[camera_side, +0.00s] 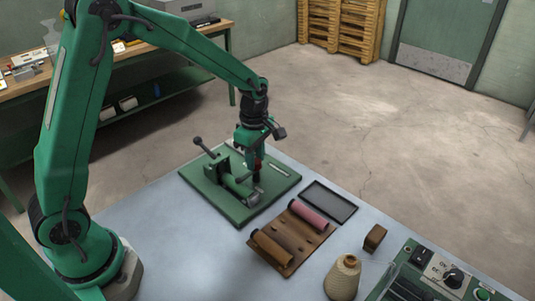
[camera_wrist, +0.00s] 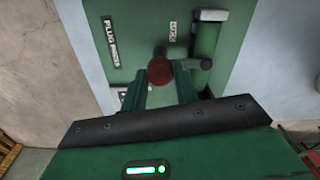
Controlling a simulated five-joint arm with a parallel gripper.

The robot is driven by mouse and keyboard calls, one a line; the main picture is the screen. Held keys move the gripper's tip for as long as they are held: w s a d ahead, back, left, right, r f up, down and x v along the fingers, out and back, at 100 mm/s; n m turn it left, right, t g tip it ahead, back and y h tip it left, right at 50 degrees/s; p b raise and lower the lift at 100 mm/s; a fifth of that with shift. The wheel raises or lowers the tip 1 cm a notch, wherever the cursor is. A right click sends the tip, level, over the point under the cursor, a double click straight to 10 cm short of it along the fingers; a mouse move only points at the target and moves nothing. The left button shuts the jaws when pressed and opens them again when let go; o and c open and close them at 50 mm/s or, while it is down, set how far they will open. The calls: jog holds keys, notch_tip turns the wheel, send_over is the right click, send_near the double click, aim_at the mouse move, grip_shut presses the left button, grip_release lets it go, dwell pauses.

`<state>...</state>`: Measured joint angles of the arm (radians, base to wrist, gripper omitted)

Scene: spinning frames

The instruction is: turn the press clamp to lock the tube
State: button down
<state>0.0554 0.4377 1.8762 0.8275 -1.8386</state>
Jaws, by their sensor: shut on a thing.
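The press clamp fixture stands on a green board (camera_side: 284,185) on the pale table, and the board also shows in the wrist view (camera_wrist: 140,20). A green cylinder (camera_side: 236,187), likely the tube, lies across the fixture; it shows at the upper right of the wrist view (camera_wrist: 205,40). My gripper (camera_side: 257,178) is over the board's right half. In the wrist view its fingers (camera_wrist: 160,82) are on either side of a dark red round knob (camera_wrist: 160,69), shut on it. A dark ball-ended lever (camera_side: 199,142) sticks up at the board's left.
A brown holder (camera_side: 284,240) carries a pink roll (camera_side: 307,214) and a brown roll (camera_side: 271,248). A dark tray (camera_side: 329,202), a small brown block (camera_side: 375,238), a yarn cone (camera_side: 343,276) and a control panel (camera_side: 447,272) stand to the right. The table's left front is clear.

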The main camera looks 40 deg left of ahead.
jog(key=c, duration=1.1)
grip_release()
jog(key=shift+r, duration=0.15)
notch_tip(320, 180, up, 7)
jog(key=shift+r, duration=0.3)
jog(key=s+r+m+t, duration=0.2)
jog(key=s+r+m, duration=0.1)
jog(key=s+m, duration=0.3)
jog(key=s+a+r+m+t, duration=0.1)
jog(key=s+r+m, duration=0.2)
jog(key=s+m, duration=0.4)
jog(key=s+a+r+m+t, duration=0.1)
jog(key=s+r+m+t, duration=0.1)
jog(key=s+m, duration=0.5)
jog(key=shift+s+a+r+t, duration=0.2)
jog(key=shift+s+r+t, duration=0.1)
jog(key=shift+s+r, duration=0.45)
